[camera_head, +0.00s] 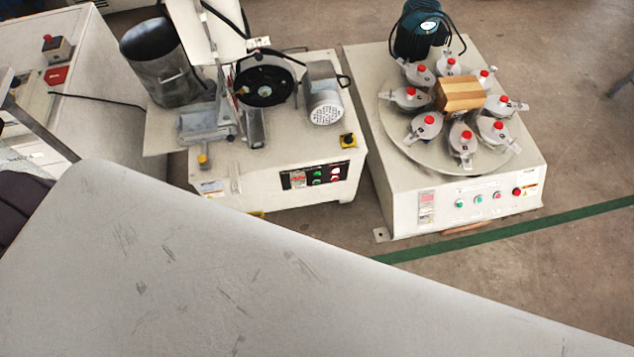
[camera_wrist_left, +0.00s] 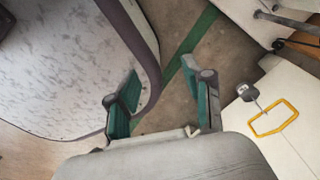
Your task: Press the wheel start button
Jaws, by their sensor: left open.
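In the head view, a white machine with a black wheel (camera_head: 264,85) has a small dark control panel (camera_head: 314,177) on its front with green and red buttons. A second white machine (camera_head: 400,200) to its right carries a round plate of red-topped holders, and its front has a row of small green and red buttons (camera_head: 488,198). I cannot read which button is the wheel start. My left gripper (camera_wrist_left: 162,72) shows in the left wrist view, open, with nothing between its teal-padded fingers. Neither gripper shows in the head view.
A large pale scuffed surface (camera_head: 200,260) fills the head view's lower left, in front of the machines. A white cabinet with a red button box (camera_head: 56,48) stands at far left. Floor with a green line (camera_head: 510,231) lies at right. A yellow frame (camera_wrist_left: 273,118) shows in the wrist view.

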